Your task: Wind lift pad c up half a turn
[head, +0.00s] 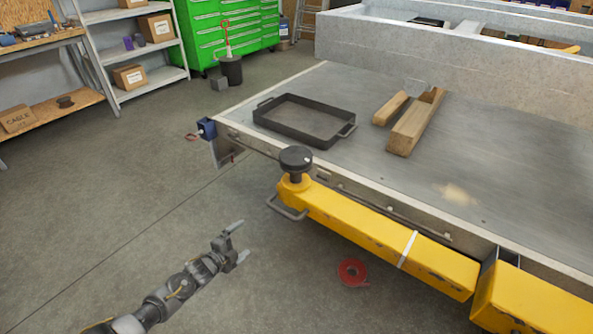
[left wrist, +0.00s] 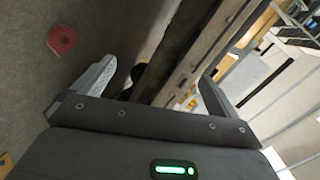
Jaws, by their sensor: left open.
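In the left wrist view the two fingers of the left gripper (left wrist: 157,86) are spread wide. A dark shape shows between them, partly hidden; I cannot tell what it is. My right gripper is in neither view.
A grey handle (head: 287,207) sticks out below the pad. The trailer bed (head: 490,170) holds a black tray frame (head: 263,123) and wooden blocks (head: 415,125). A red roll (head: 352,272) lies on the floor.

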